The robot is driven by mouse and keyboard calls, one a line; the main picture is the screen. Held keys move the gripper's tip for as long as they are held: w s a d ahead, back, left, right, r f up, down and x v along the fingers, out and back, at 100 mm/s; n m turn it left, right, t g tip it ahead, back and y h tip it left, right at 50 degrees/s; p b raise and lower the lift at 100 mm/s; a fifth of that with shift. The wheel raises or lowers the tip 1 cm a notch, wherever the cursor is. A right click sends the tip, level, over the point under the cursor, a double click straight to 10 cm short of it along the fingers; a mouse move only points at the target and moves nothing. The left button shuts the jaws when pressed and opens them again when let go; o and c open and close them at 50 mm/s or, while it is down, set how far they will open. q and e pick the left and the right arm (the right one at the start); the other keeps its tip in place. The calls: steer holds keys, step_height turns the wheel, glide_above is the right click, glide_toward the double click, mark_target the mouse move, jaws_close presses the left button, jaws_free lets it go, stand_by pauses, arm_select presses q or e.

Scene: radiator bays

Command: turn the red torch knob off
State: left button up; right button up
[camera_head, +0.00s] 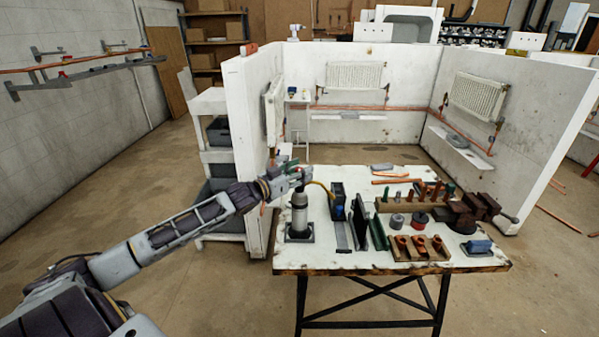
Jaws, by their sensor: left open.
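A grey torch cylinder (299,218) stands upright on a dark square base at the left end of the workbench (350,262). My left arm reaches in from the left, and my left gripper (302,176) is open at the top of the cylinder. The gripper covers most of the torch head, and a yellow curved tube (322,187) shows just right of it. I cannot make out the red torch knob; it is hidden by the gripper or too small to tell. I cannot tell whether the fingers touch the torch. My right gripper is not in view.
Right of the torch stand a dark blue-black box (338,203) and upright dark and green plates. Further right are a wooden fitting block (418,248), a red-sided round tin (420,220) and a blue block (479,246). White partition walls with radiators (355,76) stand behind.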

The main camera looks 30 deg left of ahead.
arm_select(q)
steer(key=shift+s, duration=0.2)
steer(key=v, duration=1.1)
steer(key=shift+s, duration=0.25)
stand_by(1.8)
steer(key=shift+a, duration=0.15)
steer(key=shift+m, duration=0.3)
stand_by(0.5)
